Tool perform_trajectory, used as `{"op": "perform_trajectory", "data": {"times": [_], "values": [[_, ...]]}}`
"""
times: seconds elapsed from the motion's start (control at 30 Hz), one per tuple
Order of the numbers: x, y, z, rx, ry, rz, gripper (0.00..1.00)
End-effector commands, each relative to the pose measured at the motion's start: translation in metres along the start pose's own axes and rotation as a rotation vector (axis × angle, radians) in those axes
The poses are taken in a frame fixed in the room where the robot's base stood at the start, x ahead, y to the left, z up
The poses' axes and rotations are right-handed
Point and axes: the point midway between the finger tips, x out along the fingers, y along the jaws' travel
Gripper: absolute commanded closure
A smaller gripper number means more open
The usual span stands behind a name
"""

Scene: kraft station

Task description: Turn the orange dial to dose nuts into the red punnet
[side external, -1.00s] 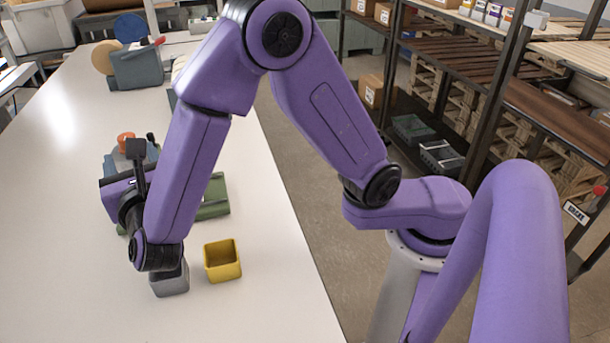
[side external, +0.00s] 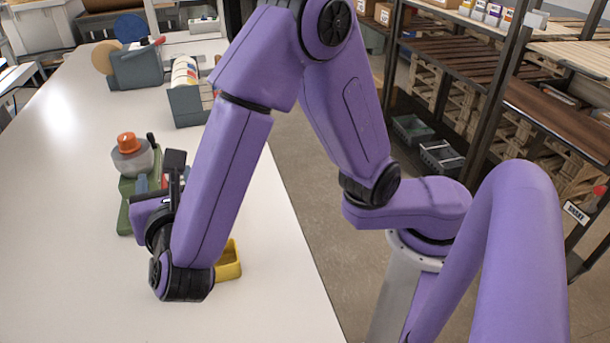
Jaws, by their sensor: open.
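The orange dial (side external: 127,143) sits on top of a grey round housing (side external: 133,160) on a green stand (side external: 125,215), left of my arm. My gripper (side external: 152,208) is just in front and to the right of the dispenser, apart from the dial. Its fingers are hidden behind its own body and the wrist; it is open. A small red patch (side external: 165,181) shows beside the gripper; I cannot tell whether it is the red punnet. A yellow punnet (side external: 229,264) stands partly hidden behind my forearm.
A grey rack with coloured discs (side external: 187,103) stands farther back, and a grey tape dispenser (side external: 137,68) behind it. The white table (side external: 60,230) is clear on the left and in front. Shelving (side external: 480,110) stands to the right beyond the table's edge.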

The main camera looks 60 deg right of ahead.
Motion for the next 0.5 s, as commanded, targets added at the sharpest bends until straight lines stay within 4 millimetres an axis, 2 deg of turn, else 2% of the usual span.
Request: {"op": "perform_trajectory", "data": {"times": [0.2,0.5], "values": [[0.02,-0.03,-0.004,0.076,0.115,-0.083,0.42],[0.037,-0.073,-0.012,0.192,0.274,-0.198,0.42]]}}
